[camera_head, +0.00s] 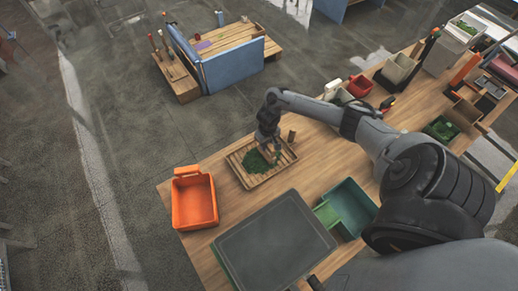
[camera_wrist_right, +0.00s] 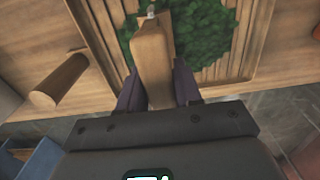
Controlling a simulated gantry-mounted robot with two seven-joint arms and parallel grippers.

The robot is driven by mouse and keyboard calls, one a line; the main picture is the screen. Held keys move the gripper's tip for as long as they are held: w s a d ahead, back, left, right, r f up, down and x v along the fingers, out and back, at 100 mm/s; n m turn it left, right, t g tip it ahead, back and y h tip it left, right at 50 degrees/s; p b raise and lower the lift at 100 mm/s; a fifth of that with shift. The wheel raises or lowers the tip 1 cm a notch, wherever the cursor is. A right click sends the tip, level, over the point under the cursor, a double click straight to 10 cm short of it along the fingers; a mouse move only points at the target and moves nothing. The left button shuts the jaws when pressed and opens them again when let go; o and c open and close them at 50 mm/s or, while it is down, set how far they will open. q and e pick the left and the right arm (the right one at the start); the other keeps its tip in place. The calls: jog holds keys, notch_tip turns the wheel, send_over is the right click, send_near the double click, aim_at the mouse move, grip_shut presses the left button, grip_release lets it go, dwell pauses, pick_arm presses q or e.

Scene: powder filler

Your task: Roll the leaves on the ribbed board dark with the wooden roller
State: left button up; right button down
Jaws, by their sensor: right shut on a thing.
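The ribbed board (camera_head: 236,161) lies on the wooden table with a heap of green leaves (camera_head: 256,163) on its ribs. The leaves also show in the wrist view (camera_wrist_right: 205,35), mostly mid to dark green. My right gripper (camera_head: 274,148) is over the right part of the board. In the wrist view it is shut on a wooden piece with a small metal tip, which I take to be the wooden roller (camera_wrist_right: 152,55). The roller reaches over the leaves; whether it presses on them I cannot tell. My left gripper is not in view.
A small wooden cylinder (camera_head: 292,135) is just right of the board. An orange bin (camera_head: 194,200) stands to the left, a dark flat panel (camera_head: 274,246) in front and a green tray (camera_head: 350,206) at the right. The table's back edge is close behind the board.

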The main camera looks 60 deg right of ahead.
jog(key=s+d, duration=0.3)
jog(key=d, duration=0.3)
notch_tip(320, 180, up, 6)
jog(key=p, duration=0.4)
jog(key=shift+a+r+p, duration=0.15)
jog(key=shift+r+p, duration=0.05)
jog(key=shift+p, duration=0.1)
jog(key=shift+w+a, duration=0.1)
jog(key=shift+w, duration=0.05)
